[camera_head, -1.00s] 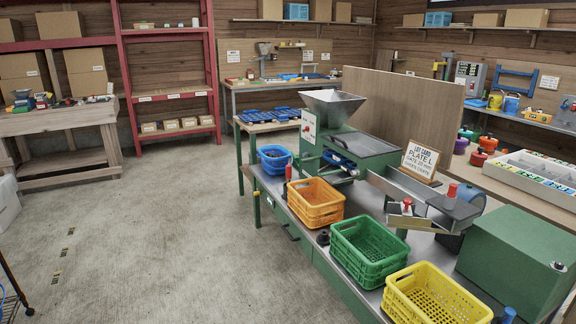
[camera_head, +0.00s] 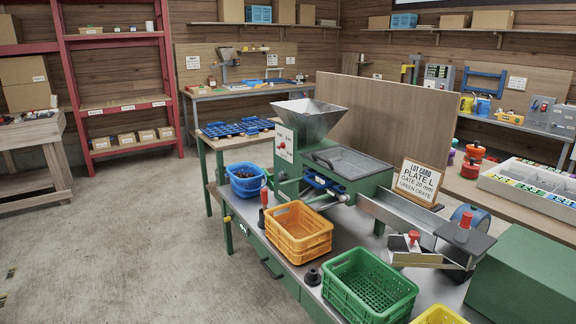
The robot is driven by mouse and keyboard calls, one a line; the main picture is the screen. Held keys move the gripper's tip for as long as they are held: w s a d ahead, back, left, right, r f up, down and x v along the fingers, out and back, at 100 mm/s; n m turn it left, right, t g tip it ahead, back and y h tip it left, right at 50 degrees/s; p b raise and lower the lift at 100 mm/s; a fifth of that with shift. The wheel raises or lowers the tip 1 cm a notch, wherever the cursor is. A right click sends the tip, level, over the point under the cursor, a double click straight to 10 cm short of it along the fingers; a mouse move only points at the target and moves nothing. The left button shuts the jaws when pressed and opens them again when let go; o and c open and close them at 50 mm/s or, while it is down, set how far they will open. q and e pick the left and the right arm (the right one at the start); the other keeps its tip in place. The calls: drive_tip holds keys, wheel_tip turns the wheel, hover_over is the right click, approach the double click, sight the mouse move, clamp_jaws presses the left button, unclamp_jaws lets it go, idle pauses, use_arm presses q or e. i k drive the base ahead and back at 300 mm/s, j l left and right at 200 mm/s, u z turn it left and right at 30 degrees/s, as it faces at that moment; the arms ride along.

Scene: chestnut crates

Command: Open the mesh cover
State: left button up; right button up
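A green sorting machine (camera_head: 365,185) with a grey metal hopper (camera_head: 310,120) stands on the metal-topped workbench. A flat grey panel in a frame (camera_head: 347,162) lies on top of the machine, right of the hopper. It looks like the mesh cover and appears to lie flat, but its mesh is too fine to make out. A blue part (camera_head: 322,182) shows at the machine's front below it. Neither of my grippers is in view.
A blue crate with dark contents (camera_head: 246,187), an orange crate (camera_head: 318,238), a green crate (camera_head: 338,297) and a yellow crate (camera_head: 440,316) line the bench front. A metal chute (camera_head: 395,212) and a lot card (camera_head: 416,180) are to the right. Floor at left is clear.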

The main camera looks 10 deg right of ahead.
sight(352, 164)
drive_tip(key=i+j+z, duration=0.25)
drive_tip(key=z, duration=0.2)
drive_tip(key=i+j+z, duration=0.55)
drive_tip(key=j+z, duration=0.3)
drive_tip(key=i+j+z, duration=0.25)
drive_tip(key=j+z, duration=0.2)
drive_tip(key=j, duration=0.15)
drive_tip(key=i+j+z, duration=0.1)
drive_tip(key=j+z, duration=0.15)
